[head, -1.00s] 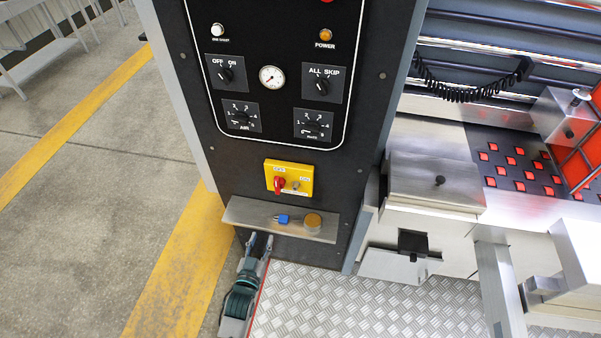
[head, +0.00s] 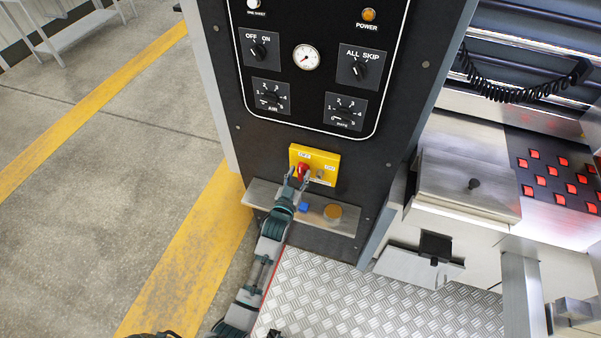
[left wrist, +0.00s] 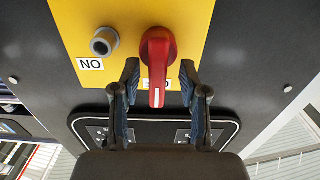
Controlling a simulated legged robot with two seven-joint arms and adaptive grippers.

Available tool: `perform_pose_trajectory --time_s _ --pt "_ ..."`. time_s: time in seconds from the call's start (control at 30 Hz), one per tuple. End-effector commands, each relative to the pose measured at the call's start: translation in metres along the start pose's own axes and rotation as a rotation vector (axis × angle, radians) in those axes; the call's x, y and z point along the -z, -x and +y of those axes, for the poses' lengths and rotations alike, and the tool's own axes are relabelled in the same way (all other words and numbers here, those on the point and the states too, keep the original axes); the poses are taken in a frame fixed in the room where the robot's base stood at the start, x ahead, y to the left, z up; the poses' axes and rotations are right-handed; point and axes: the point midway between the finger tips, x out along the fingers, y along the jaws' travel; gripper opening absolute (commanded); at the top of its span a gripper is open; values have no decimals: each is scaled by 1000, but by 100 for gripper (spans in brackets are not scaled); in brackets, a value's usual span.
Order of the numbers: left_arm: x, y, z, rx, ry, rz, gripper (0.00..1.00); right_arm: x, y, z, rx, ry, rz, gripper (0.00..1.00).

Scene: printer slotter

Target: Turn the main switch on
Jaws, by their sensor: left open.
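The main switch is a red rotary handle (head: 303,169) on a yellow box (head: 331,158) low on the black panel. In the left wrist view, which is upside down, the red handle (left wrist: 158,58) points at a partly covered label, seemingly OFF. The ON label (left wrist: 90,64) lies to the side by a grey knob or lock (left wrist: 104,42). My left gripper (head: 297,178) is open at the box. In the left wrist view its fingers (left wrist: 160,75) stand on either side of the handle, with gaps visible. My right gripper is not in view.
A metal shelf (head: 262,195) with a blue item (head: 304,207) and a round tan item (head: 333,212) lies just below the box. Knobs and a gauge (head: 306,57) are above it. Steel machinery (head: 465,185) stands to the right; open floor (head: 110,190) lies left.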

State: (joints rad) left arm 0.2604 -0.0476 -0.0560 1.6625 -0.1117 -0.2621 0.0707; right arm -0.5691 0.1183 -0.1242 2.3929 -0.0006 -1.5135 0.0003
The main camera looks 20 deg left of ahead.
Motion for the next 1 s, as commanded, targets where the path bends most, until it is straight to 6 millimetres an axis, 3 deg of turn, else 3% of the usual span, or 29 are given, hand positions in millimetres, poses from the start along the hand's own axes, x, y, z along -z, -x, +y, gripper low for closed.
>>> perform_pose_trajectory --time_s 0.13,0.43,0.6,0.9,1.0 --pt "0 -11 0 0 0 1 44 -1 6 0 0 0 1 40" --pt "1 -13 0 0 0 0 44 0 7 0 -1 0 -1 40" --pt "0 -13 0 0 0 0 4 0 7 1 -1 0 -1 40" --pt "1 -13 1 0 -31 -1 3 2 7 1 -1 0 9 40" --pt "2 -13 1 0 -68 -1 3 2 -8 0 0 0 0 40"
